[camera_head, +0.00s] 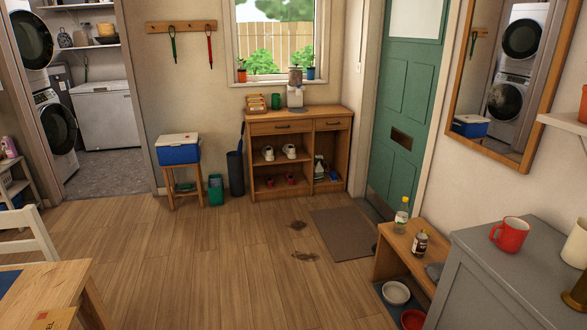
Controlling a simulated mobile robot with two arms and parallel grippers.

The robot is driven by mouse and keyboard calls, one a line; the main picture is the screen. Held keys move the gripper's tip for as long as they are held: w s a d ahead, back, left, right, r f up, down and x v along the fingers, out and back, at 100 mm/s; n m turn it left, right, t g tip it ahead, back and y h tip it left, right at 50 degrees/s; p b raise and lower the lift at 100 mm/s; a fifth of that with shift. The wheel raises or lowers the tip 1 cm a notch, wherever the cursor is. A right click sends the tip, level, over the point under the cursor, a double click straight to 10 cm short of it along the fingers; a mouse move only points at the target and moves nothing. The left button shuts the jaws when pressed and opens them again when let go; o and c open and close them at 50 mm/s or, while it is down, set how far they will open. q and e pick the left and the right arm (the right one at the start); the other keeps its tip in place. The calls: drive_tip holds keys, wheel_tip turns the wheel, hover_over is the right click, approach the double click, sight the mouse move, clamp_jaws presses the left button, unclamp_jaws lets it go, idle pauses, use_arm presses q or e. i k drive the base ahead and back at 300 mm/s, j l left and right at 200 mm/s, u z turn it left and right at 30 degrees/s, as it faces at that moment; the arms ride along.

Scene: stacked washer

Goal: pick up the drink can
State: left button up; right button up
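I cannot make out a drink can for certain. A small green cylinder (276,101) stands on top of the wooden cabinet (273,128) under the window; it is too small to tell whether it is a can or a cup. A red object (583,104), cut off by the right edge, stands on the wall shelf (566,123); I cannot tell what it is. Neither of my grippers is in view.
A low wooden bench (394,247) with bottles stands right, beside a grey cabinet (500,275) with a red mug (509,235). A table (55,290) and chair are at lower left. The middle floor is open, with a mat (343,234) and dark stains.

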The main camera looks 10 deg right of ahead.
sight(419, 247)
drive_tip(key=i+z, duration=0.25)
drive_tip(key=i, duration=0.2)
drive_tip(key=i+j+z, duration=0.2)
drive_tip(key=i, duration=0.2)
drive_tip(key=i+z, duration=0.25)
drive_tip(key=i, duration=0.2)
drive_tip(key=i+j+z, duration=0.35)
drive_tip(key=i+z, duration=0.2)
drive_tip(key=z, duration=0.15)
drive_tip(key=i+j+z, duration=0.3)
drive_tip(key=z, duration=0.2)
drive_tip(key=i+j+z, duration=0.35)
drive_tip(key=z, duration=0.15)
drive_tip(key=i+j+z, duration=0.2)
drive_tip(key=j+z, duration=0.8)
drive_tip(key=i+j, duration=0.05)
drive_tip(key=j, duration=0.05)
